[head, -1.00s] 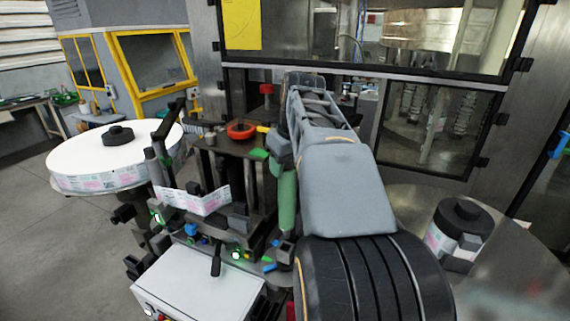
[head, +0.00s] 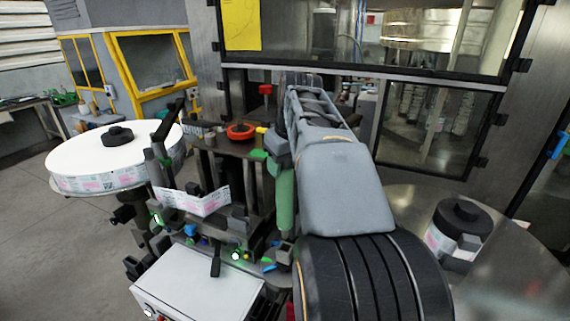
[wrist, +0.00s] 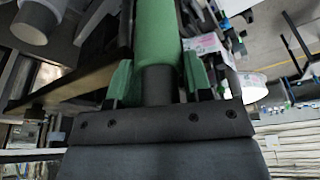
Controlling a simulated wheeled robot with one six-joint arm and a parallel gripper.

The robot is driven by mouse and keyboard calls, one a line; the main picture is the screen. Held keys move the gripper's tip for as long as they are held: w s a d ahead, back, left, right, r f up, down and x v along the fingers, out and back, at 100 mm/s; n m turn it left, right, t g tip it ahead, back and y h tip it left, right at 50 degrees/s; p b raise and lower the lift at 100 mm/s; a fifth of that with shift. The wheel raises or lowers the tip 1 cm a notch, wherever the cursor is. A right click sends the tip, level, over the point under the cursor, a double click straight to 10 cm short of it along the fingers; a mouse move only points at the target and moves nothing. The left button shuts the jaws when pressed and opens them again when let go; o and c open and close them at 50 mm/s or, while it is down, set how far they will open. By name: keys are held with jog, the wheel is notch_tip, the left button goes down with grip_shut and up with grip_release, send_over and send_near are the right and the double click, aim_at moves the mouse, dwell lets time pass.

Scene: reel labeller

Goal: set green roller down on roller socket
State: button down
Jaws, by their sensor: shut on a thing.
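The green roller (head: 285,198) stands upright in the head view, just left of my grey arm. My gripper (head: 277,150) is at its upper end, partly hidden by the arm. In the wrist view my gripper (wrist: 157,84) is shut on the dark shaft end of the green roller (wrist: 158,35), with a green fingertip on each side. The lower end of the roller is near the labeller's base plate. The roller socket cannot be made out, and I cannot tell whether the roller touches it.
A large white label reel (head: 80,158) lies at the left. A white control box (head: 198,284) is in front. A red knob (head: 241,132) tops the labeller. A smaller black-capped reel (head: 460,225) stands at the right. A glazed metal enclosure is behind.

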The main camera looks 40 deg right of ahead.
jog(key=shift+f, duration=0.15)
dwell(0.3)
jog(key=shift+f+b, duration=0.15)
jog(key=shift+b, duration=0.15)
jog(key=shift+s+r, duration=0.2)
jog(key=shift+r, duration=0.1)
jog(key=shift+c, duration=2.3)
grip_release()
jog(key=v, duration=1.3)
jog(key=shift+r, duration=0.4)
